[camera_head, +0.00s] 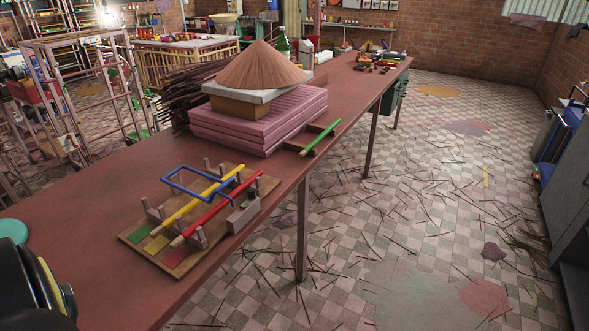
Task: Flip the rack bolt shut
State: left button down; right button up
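The rack is a wooden board (137,235) lying on the long reddish table, with upright grey posts and green, yellow and red patches at its near end. A yellow rod (200,202) and a red rod (214,208) rest across its posts. A blue wire frame (183,170) stands raised over the posts on the left side. A small grey block (243,215) sits at the board's right edge with a small dark piece on top. It may be the bolt's housing; whether the bolt is open or shut is too small to tell. Neither gripper is in view.
A green rod (320,139) lies on a small wooden holder beside a pink slab stack (259,120) topped by a brown cone (260,68). A bundle of dark sticks lies behind. Thin sticks litter the tiled floor.

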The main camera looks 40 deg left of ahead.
aim_at(252, 196)
jog(key=i, duration=1.6)
jog(key=u, duration=2.1)
